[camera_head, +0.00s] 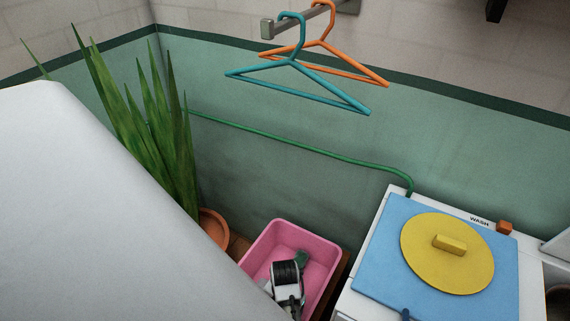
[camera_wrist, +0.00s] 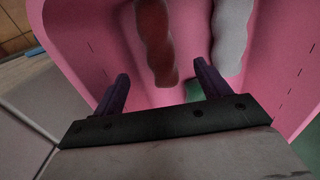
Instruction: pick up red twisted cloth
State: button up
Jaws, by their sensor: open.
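The red twisted cloth (camera_wrist: 155,40) lies in the pink tub (camera_wrist: 85,50), seen from above in the wrist view. It runs from the top edge down to between my fingers. My gripper (camera_wrist: 161,72) is open, with one dark finger on each side of the cloth's near end. I cannot tell how far above the cloth the fingertips are. In the head view my gripper (camera_head: 288,275) is down inside the pink tub (camera_head: 330,262), and the red cloth is hidden there.
A pale grey twisted cloth (camera_wrist: 231,35) lies right of the red one, close to my right finger. A green item (camera_head: 302,257) shows in the tub. The tub walls stand close around my gripper. A washer with a blue top (camera_head: 385,260) and yellow lid (camera_head: 420,245) is at right.

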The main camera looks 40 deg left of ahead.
notch_tip(320, 180, down, 3)
jog(key=shift+f, duration=0.1)
jog(key=shift+s+d+f+p, duration=0.1)
jog(key=shift+f+p, duration=0.05)
jog(key=shift+f, duration=1.2)
jog(key=shift+s+f+p, duration=0.1)
jog(key=shift+f+p, duration=0.05)
jog(key=shift+f, duration=1.15)
jog(key=shift+w, duration=0.1)
jog(key=c, duration=1.1)
jog(key=shift+c, duration=0.3)
jog(key=shift+r, duration=0.15)
